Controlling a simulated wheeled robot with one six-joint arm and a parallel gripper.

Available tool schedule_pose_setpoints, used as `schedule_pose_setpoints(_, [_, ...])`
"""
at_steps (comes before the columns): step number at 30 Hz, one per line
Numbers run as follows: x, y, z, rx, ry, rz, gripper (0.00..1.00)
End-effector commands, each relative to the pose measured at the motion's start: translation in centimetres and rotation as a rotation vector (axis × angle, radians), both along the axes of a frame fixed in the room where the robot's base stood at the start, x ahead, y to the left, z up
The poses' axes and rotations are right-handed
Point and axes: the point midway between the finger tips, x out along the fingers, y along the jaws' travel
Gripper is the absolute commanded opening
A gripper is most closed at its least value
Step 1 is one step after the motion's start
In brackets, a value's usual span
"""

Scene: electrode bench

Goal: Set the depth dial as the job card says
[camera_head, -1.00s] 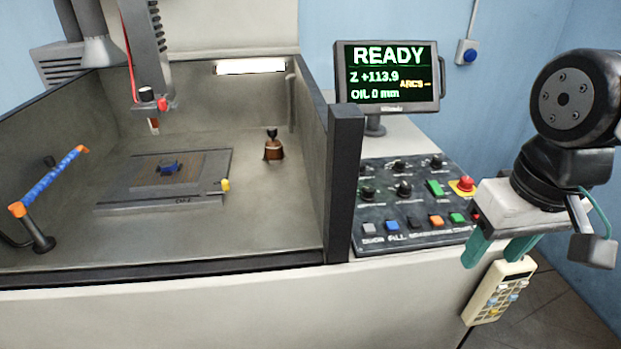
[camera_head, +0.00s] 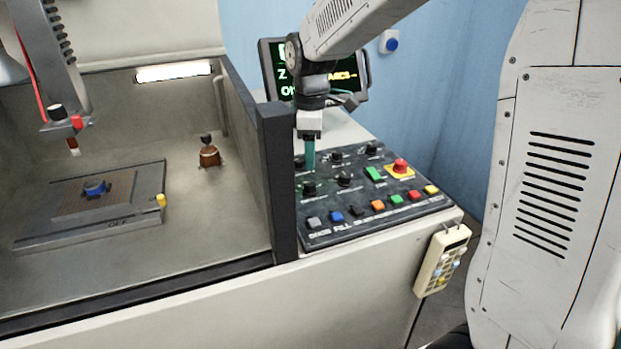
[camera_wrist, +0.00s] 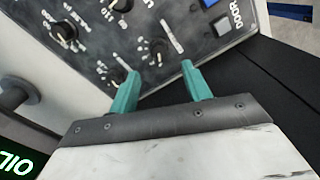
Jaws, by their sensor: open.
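Several black dials sit on the dark control panel (camera_head: 410,207). Their labels are too small to read, so I cannot tell which is the depth dial. My gripper (camera_head: 310,166) is open and empty, pointing down over the panel's left back part. In the wrist view my gripper (camera_wrist: 157,78) has its two green fingers apart; the front-left dial (camera_wrist: 157,47) shows just beyond the gap, with a white mark beside it. Another dial (camera_wrist: 115,75) is partly hidden by the left finger. More dials show, the front-right one (camera_wrist: 122,5) and one farther left (camera_wrist: 64,31). I see no job card.
The screen (camera_head: 270,65) stands behind my arm, mostly covered. A red stop button (camera_head: 400,167) and a row of coloured buttons lie right and front of the dials. A dark post (camera_head: 277,180) borders the panel's left. A pendant (camera_head: 441,262) hangs at the front.

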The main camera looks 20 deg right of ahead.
Motion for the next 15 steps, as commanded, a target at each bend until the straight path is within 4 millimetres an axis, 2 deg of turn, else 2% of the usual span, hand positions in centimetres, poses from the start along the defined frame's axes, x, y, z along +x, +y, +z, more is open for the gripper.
schedule_pose_setpoints(15, [0.3, -0.1, -7.0, 0.0, 0.004, 0.012, 0.48])
